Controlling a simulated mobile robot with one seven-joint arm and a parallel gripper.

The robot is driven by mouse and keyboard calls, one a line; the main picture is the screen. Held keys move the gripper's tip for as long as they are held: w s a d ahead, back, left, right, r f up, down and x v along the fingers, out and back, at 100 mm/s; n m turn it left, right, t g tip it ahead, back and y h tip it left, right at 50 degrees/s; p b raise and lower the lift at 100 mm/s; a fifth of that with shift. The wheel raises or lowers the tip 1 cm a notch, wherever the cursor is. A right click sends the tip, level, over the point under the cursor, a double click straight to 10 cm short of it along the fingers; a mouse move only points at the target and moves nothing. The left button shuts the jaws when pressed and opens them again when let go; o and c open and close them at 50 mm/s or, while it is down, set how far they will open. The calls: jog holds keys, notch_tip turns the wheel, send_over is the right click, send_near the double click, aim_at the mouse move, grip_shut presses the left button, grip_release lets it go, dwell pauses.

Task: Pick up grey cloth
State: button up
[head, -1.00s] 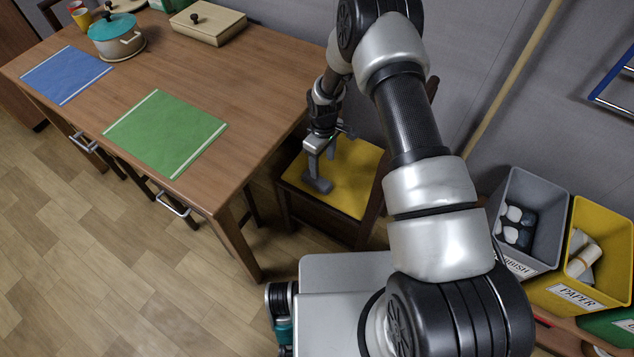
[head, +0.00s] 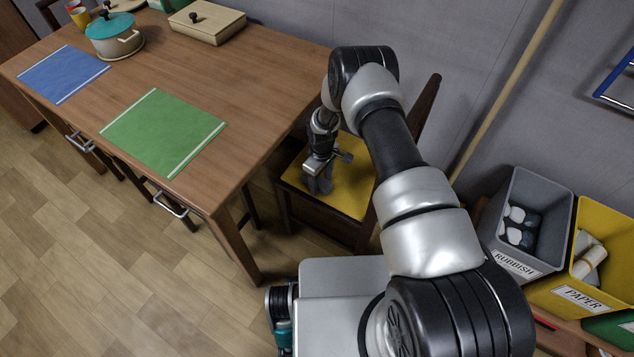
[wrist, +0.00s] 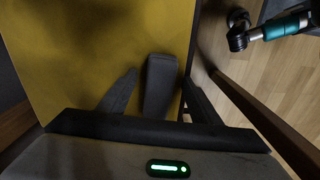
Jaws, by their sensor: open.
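The grey cloth (wrist: 160,85) shows in the wrist view as a narrow dark grey strip on the yellow chair seat (wrist: 75,50). My gripper (wrist: 160,74) is open, with one finger to the left of the cloth and one to the right. A gap shows between the left finger and the cloth; the right side is dark and its gap is hard to judge. The cloth's near end is hidden by my gripper's body. In the head view my gripper (head: 318,184) is low over the yellow seat (head: 351,190), and I cannot tell the cloth from the fingers there.
A wooden table (head: 255,75) stands close on the left, with a green mat (head: 163,132), blue mat (head: 55,75), pot (head: 115,36) and box (head: 207,22). The chair back (head: 428,105) rises on the right. Grey (head: 555,195) and yellow (head: 605,225) bins stand at right.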

jog(key=c, duration=1.1)
